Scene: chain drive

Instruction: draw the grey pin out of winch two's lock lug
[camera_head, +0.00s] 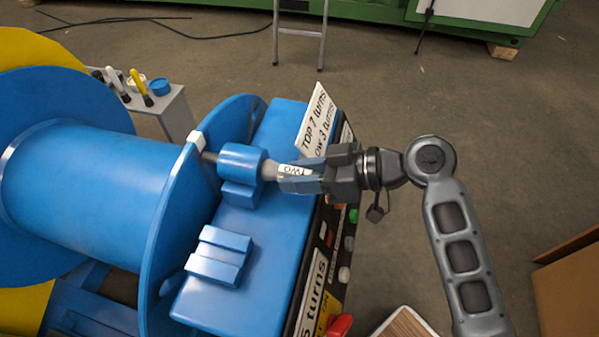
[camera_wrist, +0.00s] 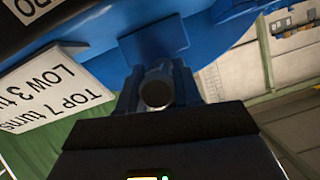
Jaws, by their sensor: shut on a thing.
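The grey pin (camera_head: 269,170) runs through the blue lock lug (camera_head: 241,162) on winch two's blue housing. Its thin far end (camera_head: 209,157) shows on the drum side of the lug, close to the blue drum flange (camera_head: 185,215). My gripper (camera_head: 290,177) is shut on the pin's near end, on the right of the lug. A white label reading TWO (camera_head: 296,170) shows upside down by the fingers. In the wrist view the pin's round end (camera_wrist: 156,91) sits between my fingers, with the blue lug (camera_wrist: 152,42) behind it.
A second blue block (camera_head: 219,256) is on the housing top, nearer the camera. A white turns sign (camera_head: 318,122) stands close behind my gripper. A control panel with coloured buttons (camera_head: 340,240) lines the housing's right side. Open floor (camera_head: 500,130) lies to the right.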

